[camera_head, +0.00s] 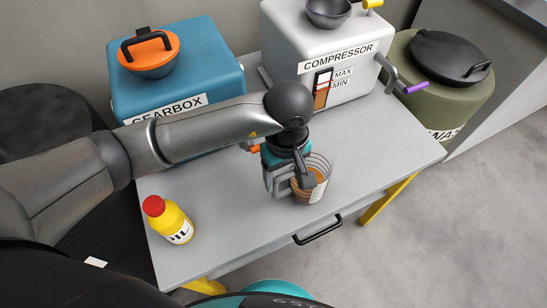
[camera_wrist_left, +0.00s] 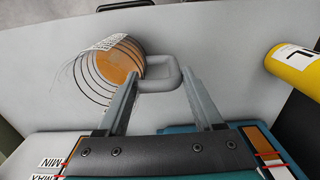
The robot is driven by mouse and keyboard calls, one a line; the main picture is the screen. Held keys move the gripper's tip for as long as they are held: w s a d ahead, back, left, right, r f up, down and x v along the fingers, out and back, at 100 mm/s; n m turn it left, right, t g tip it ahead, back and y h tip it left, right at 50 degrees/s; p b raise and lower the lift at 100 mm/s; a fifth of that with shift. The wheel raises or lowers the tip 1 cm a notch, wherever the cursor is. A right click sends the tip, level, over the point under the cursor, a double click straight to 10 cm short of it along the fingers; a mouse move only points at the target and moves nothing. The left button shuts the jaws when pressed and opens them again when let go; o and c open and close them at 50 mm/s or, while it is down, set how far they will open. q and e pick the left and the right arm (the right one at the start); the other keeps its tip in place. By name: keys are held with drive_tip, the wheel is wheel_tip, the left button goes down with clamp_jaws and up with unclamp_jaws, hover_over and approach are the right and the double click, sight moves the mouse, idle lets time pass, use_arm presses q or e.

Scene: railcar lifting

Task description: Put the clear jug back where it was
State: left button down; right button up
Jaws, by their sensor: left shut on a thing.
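The clear jug (camera_head: 318,172), with black ring marks and amber liquid in its lower part, is over the front middle of the grey table (camera_head: 225,215). In the left wrist view the jug (camera_wrist_left: 88,82) shows its grey handle (camera_wrist_left: 160,77) between the two fingers. My left gripper (camera_head: 287,183) is shut on that handle and also shows in the left wrist view (camera_wrist_left: 163,88). The jug looks roughly upright; I cannot tell if its base touches the table. My right gripper is not in view.
A yellow oil bottle (camera_head: 169,221) with a red cap stands at the table's front left. The blue gearbox (camera_head: 190,65) and white compressor (camera_head: 305,50) stand at the back. A green drum (camera_head: 415,95) is right of the table. The table's right part is clear.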

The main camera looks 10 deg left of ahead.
use_arm(q)
drive_tip(key=w+a, duration=0.2)
drive_tip(key=w+a+b, duration=0.1)
drive_tip(key=w, duration=0.1)
drive_tip(key=shift+f, duration=0.25)
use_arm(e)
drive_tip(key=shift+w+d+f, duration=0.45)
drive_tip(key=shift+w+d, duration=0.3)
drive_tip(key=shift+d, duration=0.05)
use_arm(q)
drive_tip(key=shift+f, duration=0.1)
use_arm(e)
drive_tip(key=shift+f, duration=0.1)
use_arm(q)
drive_tip(key=shift+c, duration=0.2)
unclamp_jaws()
wheel_tip(320, 180, up, 12)
drive_tip(key=p, duration=0.2)
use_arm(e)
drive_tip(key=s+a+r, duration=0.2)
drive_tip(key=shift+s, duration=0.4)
